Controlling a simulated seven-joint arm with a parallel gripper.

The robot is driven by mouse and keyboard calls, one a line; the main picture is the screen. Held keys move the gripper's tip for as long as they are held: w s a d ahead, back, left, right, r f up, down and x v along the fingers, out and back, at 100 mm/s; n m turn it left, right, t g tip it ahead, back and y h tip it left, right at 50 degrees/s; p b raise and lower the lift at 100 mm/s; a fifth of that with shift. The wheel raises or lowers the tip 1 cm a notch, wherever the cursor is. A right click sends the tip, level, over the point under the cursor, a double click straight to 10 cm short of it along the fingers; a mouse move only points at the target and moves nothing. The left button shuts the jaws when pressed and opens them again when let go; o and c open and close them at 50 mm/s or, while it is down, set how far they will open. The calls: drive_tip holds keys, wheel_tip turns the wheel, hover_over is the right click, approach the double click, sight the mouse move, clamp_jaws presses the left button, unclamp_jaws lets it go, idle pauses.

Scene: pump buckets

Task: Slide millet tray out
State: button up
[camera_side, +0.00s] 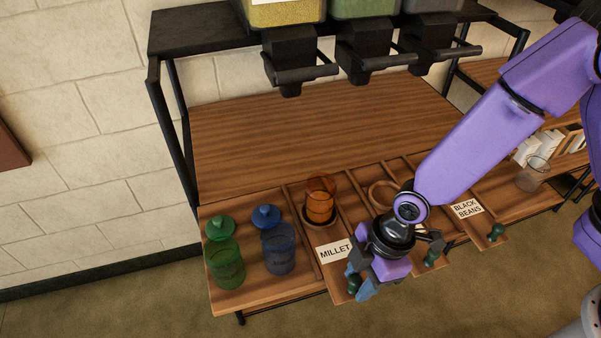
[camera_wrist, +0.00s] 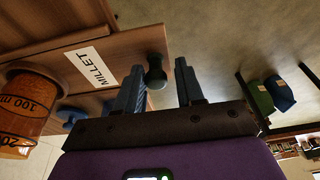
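The millet tray (camera_side: 331,229) is a wooden slide in the counter with a white "MILLET" label (camera_side: 335,251), which also shows in the wrist view (camera_wrist: 92,67). Its dark green knob (camera_side: 353,284) sticks out at the front end; in the wrist view the knob (camera_wrist: 155,69) appears between the fingertips. My gripper (camera_side: 358,282) is open at the knob, its blue fingers on either side; contact cannot be told. An orange measuring jar (camera_side: 320,201) stands in a round holder toward the back of the tray, and shows at left in the wrist view (camera_wrist: 28,104).
A green jar (camera_side: 224,263) and a blue jar (camera_side: 279,250) stand on the counter to the left. The "BLACK BEANS" tray (camera_side: 467,210) and a middle tray with a green knob (camera_side: 431,257) lie to the right. Dispensers (camera_side: 290,60) hang above. Floor in front is clear.

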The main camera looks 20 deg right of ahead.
drive_tip(key=shift+w, duration=0.1)
drive_tip(key=shift+a+r+v, duration=0.1)
drive_tip(key=shift+a+v, duration=0.2)
drive_tip(key=shift+v, duration=0.85)
drive_tip(key=shift+a+r+v, duration=0.1)
drive_tip(key=shift+a+v, duration=0.15)
drive_tip(key=shift+v, duration=0.9)
drive_tip(key=shift+a+v, duration=0.3)
drive_tip(key=shift+v, duration=0.85)
drive_tip(key=s+d+r+m, duration=0.1)
drive_tip(key=s+d+r, duration=0.2)
drive_tip(key=d, duration=0.6)
drive_tip(key=s+d+r+m+h, duration=0.1)
drive_tip(key=s+d+r+m, duration=0.1)
drive_tip(key=d, duration=0.8)
drive_tip(key=s+d+r+m+h, duration=0.1)
drive_tip(key=s+d+r+m, duration=0.1)
drive_tip(key=s+d, duration=0.3)
drive_tip(key=d+r, duration=0.1)
drive_tip(key=d, duration=0.3)
drive_tip(key=shift+d+r, duration=0.2)
drive_tip(key=shift+r, duration=0.15)
